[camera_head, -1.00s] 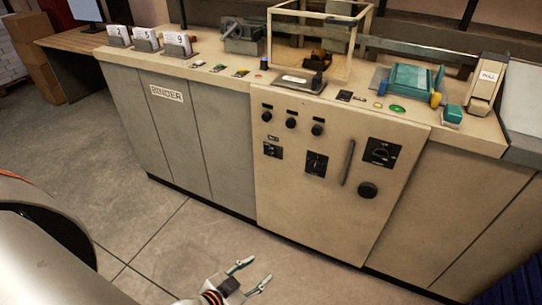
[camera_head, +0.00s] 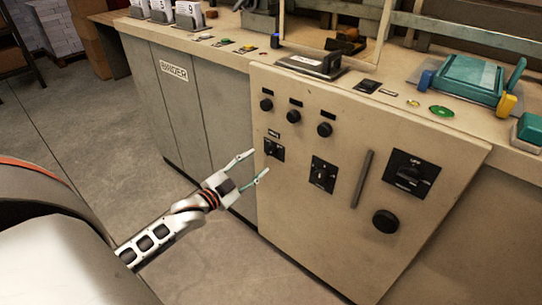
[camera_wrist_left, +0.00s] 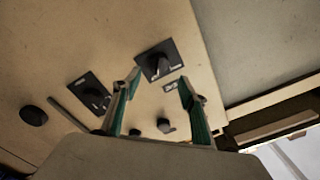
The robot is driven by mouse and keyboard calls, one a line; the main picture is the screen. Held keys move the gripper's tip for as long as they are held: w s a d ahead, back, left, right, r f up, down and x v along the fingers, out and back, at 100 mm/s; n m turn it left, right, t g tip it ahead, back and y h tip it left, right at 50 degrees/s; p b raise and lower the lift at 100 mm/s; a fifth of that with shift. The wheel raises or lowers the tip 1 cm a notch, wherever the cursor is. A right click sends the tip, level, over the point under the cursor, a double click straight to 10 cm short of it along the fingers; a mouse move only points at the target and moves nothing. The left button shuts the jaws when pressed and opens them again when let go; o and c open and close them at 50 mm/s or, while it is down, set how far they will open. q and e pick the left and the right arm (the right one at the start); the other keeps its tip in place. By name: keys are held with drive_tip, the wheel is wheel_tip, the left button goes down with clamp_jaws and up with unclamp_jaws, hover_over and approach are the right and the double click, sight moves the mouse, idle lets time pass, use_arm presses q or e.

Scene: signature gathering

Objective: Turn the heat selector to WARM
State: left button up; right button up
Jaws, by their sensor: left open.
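The cream cabinet front (camera_head: 290,235) carries several black rotary controls. A selector on a square black plate (camera_head: 273,149) is at its left, with a small label above it too blurred to read. My left gripper (camera_head: 256,164) is open and empty, just left of and in front of this selector. In the left wrist view the same selector (camera_wrist_left: 158,62) appears framed between the open green-lined fingertips, its pointer knob apart from them. A second square-plate selector (camera_head: 322,174) and a larger one (camera_head: 411,174) are further right. I cannot read which is marked WARM. My right gripper is out of view.
Several small round knobs (camera_head: 325,129) sit above the selectors. A vertical handle (camera_head: 362,180) and a big round knob (camera_head: 385,221) are to the right. The counter above holds a teal device (camera_head: 475,78) and numbered card holders (camera_head: 188,14). Floor in front is clear.

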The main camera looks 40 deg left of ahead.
sight(269, 153)
use_arm(q)
drive_tip(key=shift+w+d+f+b, duration=0.15)
drive_tip(key=shift+w+b, duration=0.1)
drive_tip(key=shift+w, duration=1.35)
drive_tip(key=shift+w+d+r+b, duration=0.1)
drive_tip(key=shift+w+d+b, duration=0.1)
drive_tip(key=shift+w, duration=1.35)
drive_tip(key=shift+c, duration=0.4)
drive_tip(key=c, duration=1)
